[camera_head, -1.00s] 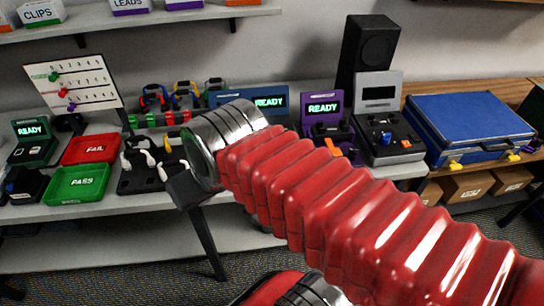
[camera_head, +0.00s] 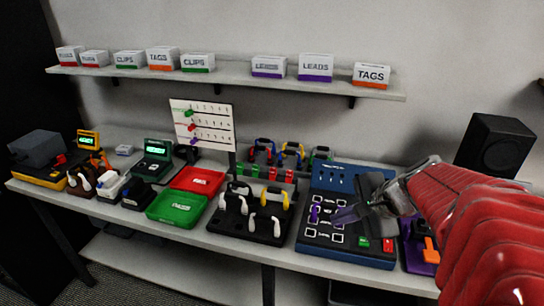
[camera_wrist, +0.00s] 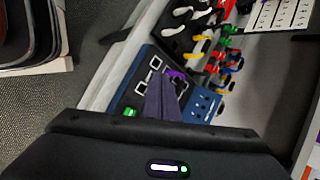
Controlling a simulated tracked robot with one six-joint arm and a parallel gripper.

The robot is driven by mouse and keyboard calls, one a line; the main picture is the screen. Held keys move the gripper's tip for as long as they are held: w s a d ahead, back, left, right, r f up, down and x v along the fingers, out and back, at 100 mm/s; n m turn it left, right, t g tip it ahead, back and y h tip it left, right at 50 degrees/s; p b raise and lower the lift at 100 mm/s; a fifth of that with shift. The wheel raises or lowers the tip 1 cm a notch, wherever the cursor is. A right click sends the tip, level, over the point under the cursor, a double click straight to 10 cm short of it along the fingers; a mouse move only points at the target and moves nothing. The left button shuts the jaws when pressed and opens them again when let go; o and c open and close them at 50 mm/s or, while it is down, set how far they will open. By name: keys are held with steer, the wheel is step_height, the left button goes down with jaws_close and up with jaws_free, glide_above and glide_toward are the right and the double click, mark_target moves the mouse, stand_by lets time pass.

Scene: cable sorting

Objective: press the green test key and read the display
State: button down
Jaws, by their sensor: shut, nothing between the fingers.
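The blue test unit (camera_head: 345,258) sits on the bench at centre right, with a black face bearing white-outlined squares. The green key (camera_head: 364,243) is at its front right, beside a red key (camera_head: 388,245). A purple piece (camera_head: 315,213) stands on the face. My gripper (camera_head: 345,213) is shut and empty over the face, up and left of the green key; contact cannot be told. In the wrist view, the shut fingers (camera_wrist: 163,97) point at the unit (camera_wrist: 205,104), with the green key (camera_wrist: 130,112) to their left. The unit's display is not readable; my arm covers part of the unit.
Left of the unit stand a black rack (camera_head: 250,228) of white and yellow leads, a green tray (camera_head: 176,208) and a red tray (camera_head: 198,180). A purple tester (camera_head: 419,255) is close on the right. A black speaker (camera_head: 495,145) stands behind my arm.

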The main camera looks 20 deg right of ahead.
mark_target(367, 244)
steer(key=d+m+t+h, duration=0.1)
steer(key=d+m+t, duration=0.1)
steer(key=d+m, duration=0.4)
steer(key=d, duration=0.5)
steer(key=shift+f+m, duration=0.4)
steer(key=shift+f, duration=0.15)
steer(key=shift+a+f, duration=0.1)
steer(key=shift+f, duration=4.15)
steer(key=shift+f, duration=0.1)
steer(key=shift+s+f, duration=0.1)
steer(key=shift+f, duration=0.2)
steer(key=shift+f, duration=0.35)
steer(key=shift+r, duration=0.8)
